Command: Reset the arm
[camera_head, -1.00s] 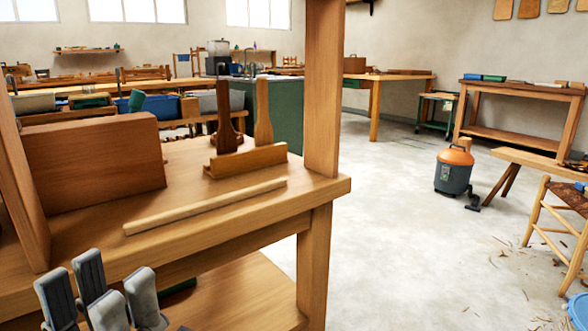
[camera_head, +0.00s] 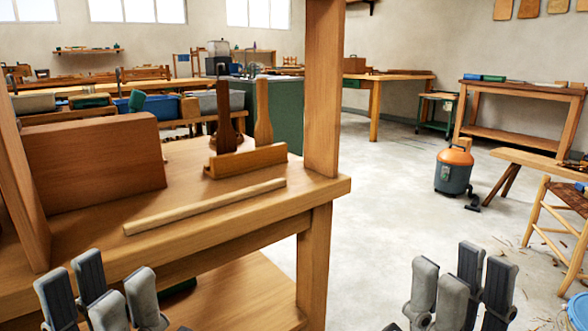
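My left gripper (camera_head: 100,296) is at the lower left, in front of the wooden shelf unit's near edge. Its grey fingers point up and stand apart, with nothing seen between them. My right gripper (camera_head: 460,290) is at the bottom right of centre, over the open floor to the right of the shelf unit. Its fingers also point up with gaps between them, and no object shows in it. The lower parts of both grippers are cut off by the bottom of the picture.
The wooden shelf unit (camera_head: 238,208) fills the left; on it are a brown board (camera_head: 95,165), a pale rod (camera_head: 205,206) and a holder with two wooden paddles (camera_head: 246,160). An orange-topped vacuum (camera_head: 453,172) and a chair (camera_head: 560,225) stand at right. The middle floor is clear.

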